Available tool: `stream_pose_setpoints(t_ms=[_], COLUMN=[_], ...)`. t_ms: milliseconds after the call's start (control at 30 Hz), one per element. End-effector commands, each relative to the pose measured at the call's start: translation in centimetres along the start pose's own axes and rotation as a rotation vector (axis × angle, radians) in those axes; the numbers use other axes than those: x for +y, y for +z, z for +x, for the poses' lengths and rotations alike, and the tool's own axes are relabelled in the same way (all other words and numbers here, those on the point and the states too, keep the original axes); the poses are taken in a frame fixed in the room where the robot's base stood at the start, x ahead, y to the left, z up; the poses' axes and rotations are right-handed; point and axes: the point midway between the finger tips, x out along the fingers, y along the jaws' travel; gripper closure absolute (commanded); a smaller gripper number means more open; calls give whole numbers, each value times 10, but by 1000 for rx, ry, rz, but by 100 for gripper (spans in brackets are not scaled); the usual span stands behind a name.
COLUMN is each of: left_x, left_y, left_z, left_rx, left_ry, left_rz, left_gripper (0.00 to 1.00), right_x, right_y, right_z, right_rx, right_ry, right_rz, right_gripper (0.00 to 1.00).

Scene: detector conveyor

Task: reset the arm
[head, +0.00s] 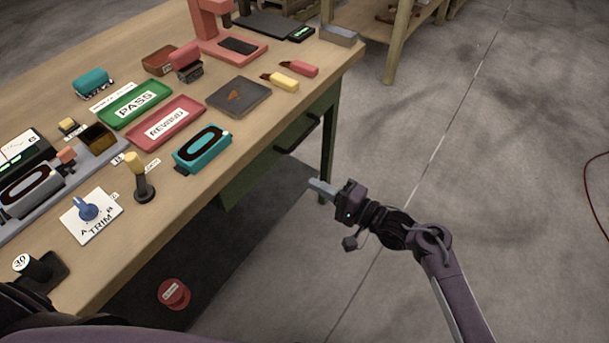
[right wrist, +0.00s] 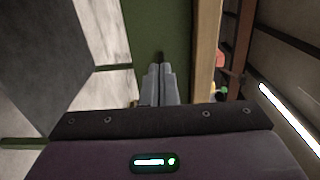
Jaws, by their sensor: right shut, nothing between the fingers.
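My right arm reaches in from the lower right of the head view. My right gripper (head: 322,188) is in the free space off the right side of the workbench (head: 262,155), apart from it and touching nothing. Its two grey fingers (right wrist: 159,85) lie together in the right wrist view, shut and empty, pointing toward the green side of the bench. My left gripper does not show in either view.
A red round button (head: 173,293) is low beside the bench.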

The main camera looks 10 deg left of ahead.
Motion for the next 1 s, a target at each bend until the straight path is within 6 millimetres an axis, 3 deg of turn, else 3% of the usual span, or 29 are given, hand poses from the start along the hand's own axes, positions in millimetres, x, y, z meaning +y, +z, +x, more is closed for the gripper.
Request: stream_pose_setpoints(t_ms=[333, 467, 567, 700, 767, 900, 1000], left_x=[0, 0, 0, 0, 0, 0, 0], left_y=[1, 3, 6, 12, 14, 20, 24], left_z=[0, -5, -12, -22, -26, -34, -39], left_rx=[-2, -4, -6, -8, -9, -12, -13], left_ry=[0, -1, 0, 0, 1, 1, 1], left_rz=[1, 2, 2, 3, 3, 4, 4], left_gripper=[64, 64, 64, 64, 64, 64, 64], right_x=[2, 29, 79, 171, 208, 284, 327], right_y=[0, -6, -13, -7, 2, 41, 78], right_z=[-7, -16, -37, -88, -114, -183, -234], right_rx=[3, 60, 147, 239, 249, 209, 134], right_ry=[4, 61, 179, 433, 549, 820, 1000], right_rz=[-1, -38, -110, -241, -292, -391, -447], right_gripper=[100, 100, 100, 100, 100, 100, 100])
